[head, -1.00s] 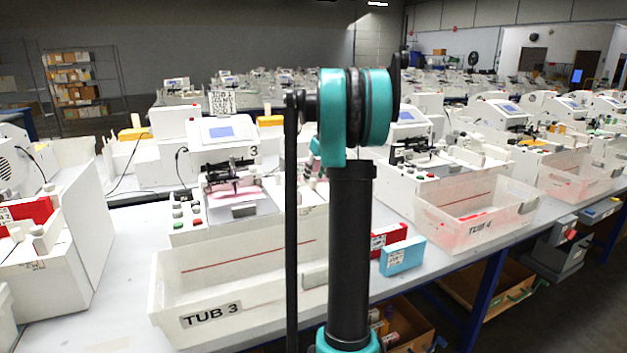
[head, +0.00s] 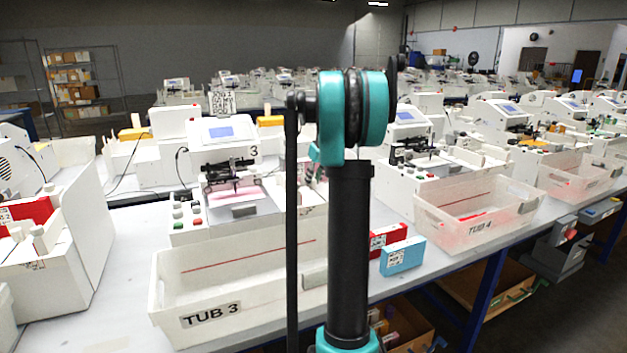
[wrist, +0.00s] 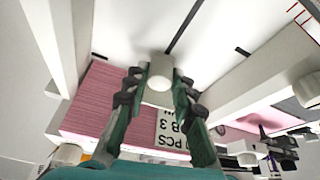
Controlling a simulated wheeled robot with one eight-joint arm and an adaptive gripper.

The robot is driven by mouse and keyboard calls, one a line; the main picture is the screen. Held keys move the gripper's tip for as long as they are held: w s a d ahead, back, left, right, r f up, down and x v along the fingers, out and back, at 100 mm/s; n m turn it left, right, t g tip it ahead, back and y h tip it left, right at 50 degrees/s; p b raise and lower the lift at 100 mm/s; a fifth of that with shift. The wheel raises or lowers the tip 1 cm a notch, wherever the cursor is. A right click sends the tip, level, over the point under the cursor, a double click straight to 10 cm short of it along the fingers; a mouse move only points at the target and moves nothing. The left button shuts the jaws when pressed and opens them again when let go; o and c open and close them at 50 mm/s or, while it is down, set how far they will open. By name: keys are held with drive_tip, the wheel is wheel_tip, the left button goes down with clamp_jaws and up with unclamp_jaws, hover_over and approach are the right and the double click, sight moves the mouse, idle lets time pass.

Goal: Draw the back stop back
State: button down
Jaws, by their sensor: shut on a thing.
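I take this knob to be part of the back stop. A dark slot line runs on the white surface beyond it. A pink stack of sheets (wrist: 105,105) lies close by, between white walls. A white label (wrist: 172,128) reading in part "PCS" and "B 3" shows below the knob, partly behind the fingers. In the head view my arm hides the gripper and the knob.
A blue box (head: 403,257) and a red box (head: 388,237) are right of my arm. TUB 4 (head: 475,210) stands farther right.

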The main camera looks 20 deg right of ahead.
drive_tip(key=shift+s, duration=0.15)
drive_tip(key=s, duration=0.9)
drive_tip(key=shift+s+d, duration=0.2)
drive_tip(key=shift+s, duration=0.15)
drive_tip(key=c, duration=1.3)
unclamp_jaws()
drive_tip(key=shift+o, duration=0.2)
drive_tip(key=v, duration=1.2)
drive_tip(key=shift+s, duration=0.1)
